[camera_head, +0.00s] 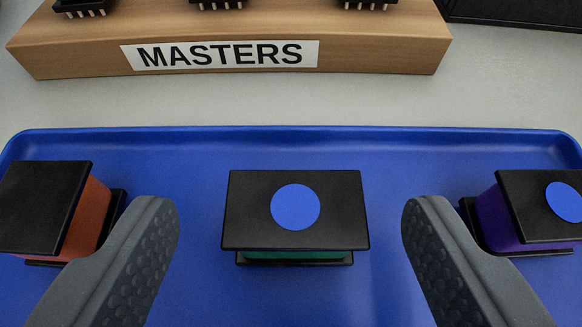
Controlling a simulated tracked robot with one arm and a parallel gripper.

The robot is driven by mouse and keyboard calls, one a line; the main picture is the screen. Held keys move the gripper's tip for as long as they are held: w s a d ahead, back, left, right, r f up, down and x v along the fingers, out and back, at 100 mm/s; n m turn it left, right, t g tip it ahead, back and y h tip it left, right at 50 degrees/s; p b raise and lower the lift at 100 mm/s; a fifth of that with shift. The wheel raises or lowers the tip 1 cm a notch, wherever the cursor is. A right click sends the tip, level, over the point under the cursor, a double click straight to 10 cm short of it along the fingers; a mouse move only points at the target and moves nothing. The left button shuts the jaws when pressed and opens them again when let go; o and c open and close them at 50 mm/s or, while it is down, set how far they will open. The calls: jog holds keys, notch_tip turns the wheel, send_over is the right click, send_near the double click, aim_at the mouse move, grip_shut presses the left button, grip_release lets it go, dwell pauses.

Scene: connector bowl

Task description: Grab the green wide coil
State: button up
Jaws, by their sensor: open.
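The green wide coil (295,255) stands on a blue tray (300,140) in the middle of the head view. It has a black rectangular top with a blue round dot and a black base. Only a thin green strip of its winding shows under the top. My gripper (290,225) is open, with one grey textured finger on each side of the coil. Both fingers are apart from it, with a gap on each side. Nothing is between the fingers but the coil.
An orange coil (87,215) with a black top stands left of the left finger. A purple coil (498,222) with a blue dot stands right of the right finger. A wooden block labelled MASTERS (400,55), holding black chips, lies behind the tray. A dark object (520,12) is at back right.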

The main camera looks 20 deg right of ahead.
jog(key=shift+w+d+f, duration=0.1)
jog(key=shift+w+f, duration=0.1)
jog(key=shift+w, duration=0.1)
jog(key=shift+c, duration=0.4)
jog(key=c, duration=1)
jog(key=shift+r, duration=0.1)
